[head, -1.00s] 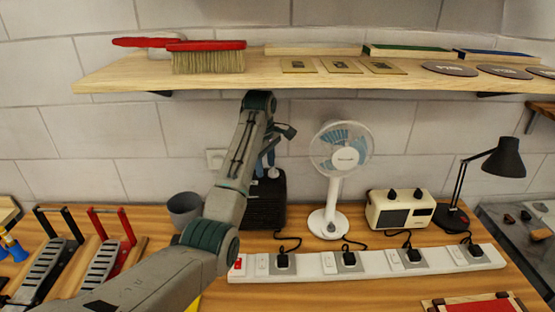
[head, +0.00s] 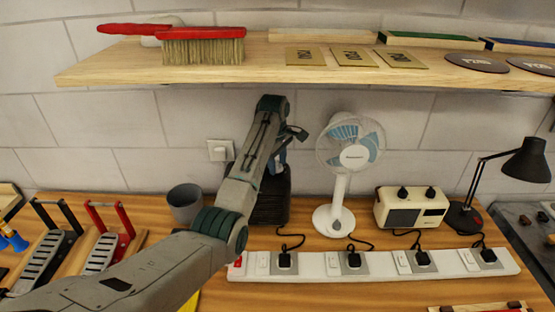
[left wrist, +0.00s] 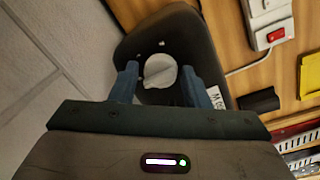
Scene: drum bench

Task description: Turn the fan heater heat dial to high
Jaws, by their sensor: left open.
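The fan heater (head: 273,208) is a black box on the bench, largely hidden behind my left arm in the head view. In the left wrist view its dark rounded body (left wrist: 205,50) fills the middle, with a pale grey round dial (left wrist: 160,72) on top. A white label with partly hidden lettering sits beside the dial. The dial's setting cannot be read. My left gripper (head: 277,160) points down over the heater. In the left wrist view its blue fingers (left wrist: 158,80) stand open on either side of the dial; contact cannot be told. My right gripper is out of view.
A white power strip (head: 375,264) with plugs and a red switch runs along the front. A white fan (head: 340,200), a cream radio (head: 411,208) and a black lamp (head: 525,160) stand to the right, a grey cup (head: 186,203) to the left. A shelf (head: 180,74) hangs above.

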